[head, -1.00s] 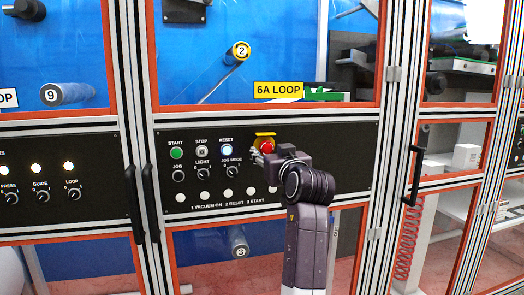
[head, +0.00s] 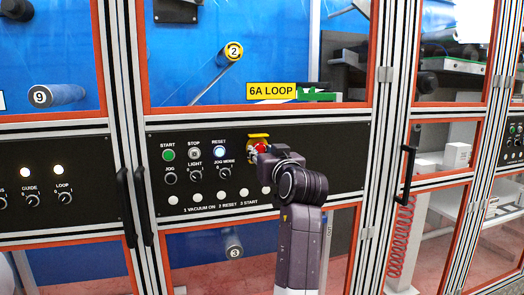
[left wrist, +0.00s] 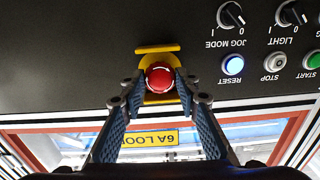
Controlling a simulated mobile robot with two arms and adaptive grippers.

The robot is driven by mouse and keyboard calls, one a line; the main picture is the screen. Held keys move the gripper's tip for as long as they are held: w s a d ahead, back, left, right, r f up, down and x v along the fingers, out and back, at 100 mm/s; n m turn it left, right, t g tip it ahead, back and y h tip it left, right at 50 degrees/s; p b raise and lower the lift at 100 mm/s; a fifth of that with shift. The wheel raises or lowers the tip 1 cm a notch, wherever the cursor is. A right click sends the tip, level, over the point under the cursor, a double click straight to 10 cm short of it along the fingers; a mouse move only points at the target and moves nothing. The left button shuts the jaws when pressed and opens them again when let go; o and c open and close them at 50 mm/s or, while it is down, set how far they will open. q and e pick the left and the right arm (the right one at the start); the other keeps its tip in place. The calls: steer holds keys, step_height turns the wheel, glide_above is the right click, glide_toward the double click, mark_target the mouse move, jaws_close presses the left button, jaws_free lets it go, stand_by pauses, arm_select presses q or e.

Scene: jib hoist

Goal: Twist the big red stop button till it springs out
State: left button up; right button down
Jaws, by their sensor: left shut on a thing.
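The big red stop button (left wrist: 159,77) sits on a yellow backing with a yellow guard (left wrist: 157,48) on the black control panel. In the head view the red button (head: 261,145) shows only in part, with my gripper in front of it. My left gripper (left wrist: 160,84) has one finger on each side of the button and is shut on it. In the head view the left gripper (head: 256,152) reaches the panel from the lower right. My right gripper is in neither view.
Left of the button on the panel are the green START button (head: 168,155), the STOP button (head: 194,153), the lit RESET button (head: 219,152) and several knobs. Door handles (head: 408,175) stick out from the frame. A 6A LOOP label (head: 271,91) is above.

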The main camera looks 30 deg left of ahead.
arm_select(q)
steer(key=o, duration=1.2)
steer(key=shift+w+f, duration=0.1)
steer(key=shift+c, duration=0.2)
glide_toward(257, 114)
steer(key=x, duration=0.5)
steer(key=shift+a, duration=0.1)
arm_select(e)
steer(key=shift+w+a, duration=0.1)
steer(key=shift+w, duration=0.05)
